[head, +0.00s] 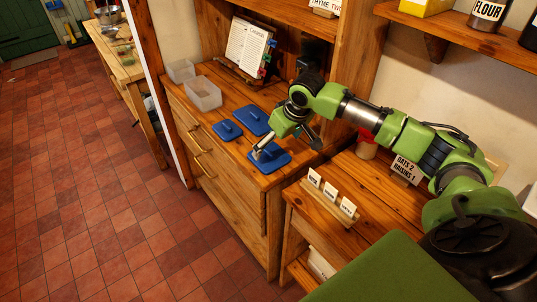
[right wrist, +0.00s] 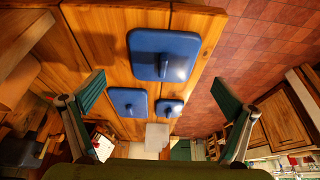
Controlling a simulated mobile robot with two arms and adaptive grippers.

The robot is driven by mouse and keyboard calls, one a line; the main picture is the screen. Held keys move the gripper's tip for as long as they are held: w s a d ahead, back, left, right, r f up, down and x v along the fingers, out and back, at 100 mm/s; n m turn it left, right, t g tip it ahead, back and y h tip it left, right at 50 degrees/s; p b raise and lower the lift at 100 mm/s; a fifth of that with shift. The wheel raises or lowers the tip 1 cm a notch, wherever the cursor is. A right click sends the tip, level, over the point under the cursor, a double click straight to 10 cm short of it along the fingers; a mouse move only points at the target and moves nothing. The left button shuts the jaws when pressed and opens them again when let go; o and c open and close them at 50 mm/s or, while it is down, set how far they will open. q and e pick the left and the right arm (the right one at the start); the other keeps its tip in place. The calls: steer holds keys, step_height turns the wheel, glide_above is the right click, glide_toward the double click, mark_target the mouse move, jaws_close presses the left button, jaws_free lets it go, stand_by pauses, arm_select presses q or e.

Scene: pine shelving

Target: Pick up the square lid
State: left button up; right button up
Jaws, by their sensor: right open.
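Three blue lids with raised handles lie flat on the wooden cabinet top. The nearest lid (head: 278,163) is under my right gripper (head: 286,148); it is the large lid (right wrist: 146,42) in the right wrist view. A second lid (head: 251,117) lies behind it, and the smallest lid (head: 226,131) lies to the left. They also show in the right wrist view, the second lid (right wrist: 120,94) at left and the smallest lid (right wrist: 162,105) at right. I cannot tell surely which is square. My right gripper (right wrist: 161,82) is open and empty, its fingers spread wide. My left gripper is not in view.
Clear bins (head: 204,95) stand at the cabinet's far left end. A book on a stand (head: 247,48) is behind the lids. A card holder (head: 328,200) stands on the right-hand counter. An upper shelf (head: 440,25) overhangs at right.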

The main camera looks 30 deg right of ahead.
mark_target(271, 154)
steer(key=shift+w+a+f+p, duration=0.2)
steer(key=shift+f+p, duration=0.1)
steer(key=shift+f, duration=0.15)
steer(key=p+x, duration=0.1)
steer(key=x, duration=0.2)
steer(key=shift+w+a+f, duration=0.1)
steer(key=shift+a+f, duration=0.05)
steer(key=shift+f, duration=0.1)
steer(key=shift+w+f, duration=0.15)
steer(key=shift+f, duration=0.2)
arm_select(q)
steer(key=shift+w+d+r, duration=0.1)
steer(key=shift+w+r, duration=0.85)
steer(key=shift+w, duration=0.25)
arm_select(e)
steer(key=c, duration=1)
